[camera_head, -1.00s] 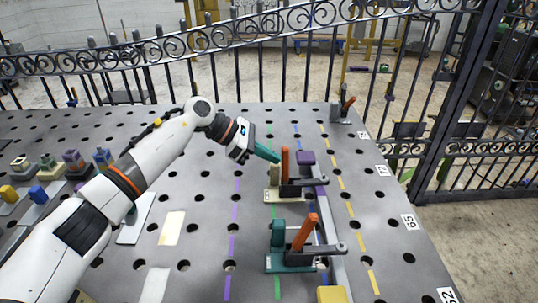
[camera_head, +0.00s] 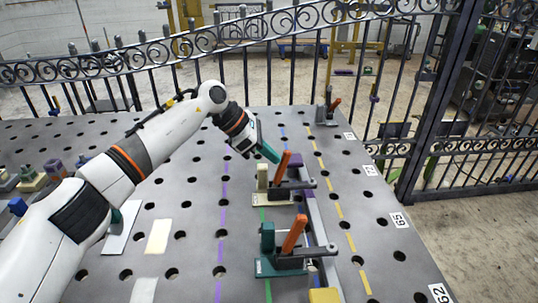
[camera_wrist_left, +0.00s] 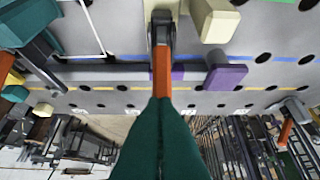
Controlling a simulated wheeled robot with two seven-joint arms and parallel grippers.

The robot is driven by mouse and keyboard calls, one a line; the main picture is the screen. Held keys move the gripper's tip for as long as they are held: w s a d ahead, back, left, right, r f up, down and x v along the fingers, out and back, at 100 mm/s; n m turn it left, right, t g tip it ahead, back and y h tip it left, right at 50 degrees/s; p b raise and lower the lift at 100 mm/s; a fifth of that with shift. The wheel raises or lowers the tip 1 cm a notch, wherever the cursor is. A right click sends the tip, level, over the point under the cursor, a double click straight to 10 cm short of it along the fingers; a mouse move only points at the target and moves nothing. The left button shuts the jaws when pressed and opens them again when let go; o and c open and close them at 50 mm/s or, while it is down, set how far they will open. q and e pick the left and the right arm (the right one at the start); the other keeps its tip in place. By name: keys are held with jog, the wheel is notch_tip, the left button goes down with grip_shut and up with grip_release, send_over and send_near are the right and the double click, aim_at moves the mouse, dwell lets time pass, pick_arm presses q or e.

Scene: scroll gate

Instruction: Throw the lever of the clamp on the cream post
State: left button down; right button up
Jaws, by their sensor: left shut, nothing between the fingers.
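The clamp with the cream post (camera_head: 262,177) stands on the perforated table on a cream base. Its orange lever (camera_head: 282,167) leans to the right, and a dark arm reaches right from its foot. My left gripper (camera_head: 271,154) has shut, empty teal fingers whose tips are at the lever's left side, near its top. In the left wrist view the shut fingers (camera_wrist_left: 160,135) overlap the end of the orange lever (camera_wrist_left: 162,72); whether they touch cannot be told. The cream post (camera_wrist_left: 215,22) shows beside the lever. My right gripper is not in view.
A teal clamp (camera_head: 267,238) with an orange lever stands nearer, and a grey clamp (camera_head: 326,113) farther back. A purple block (camera_head: 296,161) is just behind the lever. A yellow block (camera_head: 325,295) is at the front. A dark iron fence (camera_head: 200,65) runs behind the table.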

pick_arm(q)
jog(key=b+v, duration=0.1)
jog(key=v, duration=1.1)
jog(key=shift+f, duration=0.1)
